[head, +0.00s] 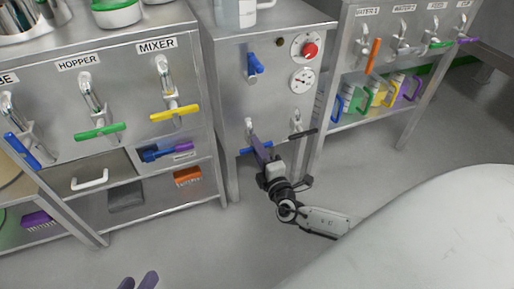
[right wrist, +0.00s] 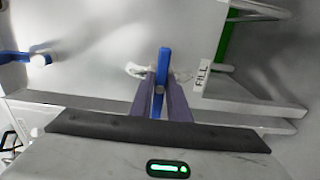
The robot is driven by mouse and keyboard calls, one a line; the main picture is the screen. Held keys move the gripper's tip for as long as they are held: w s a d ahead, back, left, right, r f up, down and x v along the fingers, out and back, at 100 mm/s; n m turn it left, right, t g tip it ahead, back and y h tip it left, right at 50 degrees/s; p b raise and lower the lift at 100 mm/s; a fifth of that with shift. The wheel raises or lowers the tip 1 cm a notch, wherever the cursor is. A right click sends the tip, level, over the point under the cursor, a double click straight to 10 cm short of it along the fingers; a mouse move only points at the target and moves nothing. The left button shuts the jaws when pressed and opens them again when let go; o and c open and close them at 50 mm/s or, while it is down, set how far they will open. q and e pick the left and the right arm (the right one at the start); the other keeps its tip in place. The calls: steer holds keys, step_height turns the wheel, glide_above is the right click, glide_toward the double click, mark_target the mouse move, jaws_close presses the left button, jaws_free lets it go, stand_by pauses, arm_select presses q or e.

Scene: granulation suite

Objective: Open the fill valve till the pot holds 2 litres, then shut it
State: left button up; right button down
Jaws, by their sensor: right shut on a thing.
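My right gripper (head: 262,152) is at the front of the middle steel cabinet, shut on a blue lever handle (head: 245,152) that lies roughly level. In the right wrist view the blue handle (right wrist: 164,58) sits between my purple fingers (right wrist: 160,100), next to a label reading FILL (right wrist: 202,72). A pale vessel with a handle (head: 236,12) stands on the cabinet, cut off by the top edge; I cannot tell if it is the pot, and no level is readable.
The same cabinet carries another blue lever (head: 255,64), a red button (head: 310,50), a round gauge (head: 303,80) and a black-handled lever (head: 302,134). A left bench has HOPPER (head: 100,131) and MIXER (head: 174,113) valves. Coloured jugs (head: 378,94) fill a right shelf. The floor in front is clear.

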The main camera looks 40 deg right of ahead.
steer(key=c, duration=1.7)
jaws_free()
steer(key=shift+s, duration=0.1)
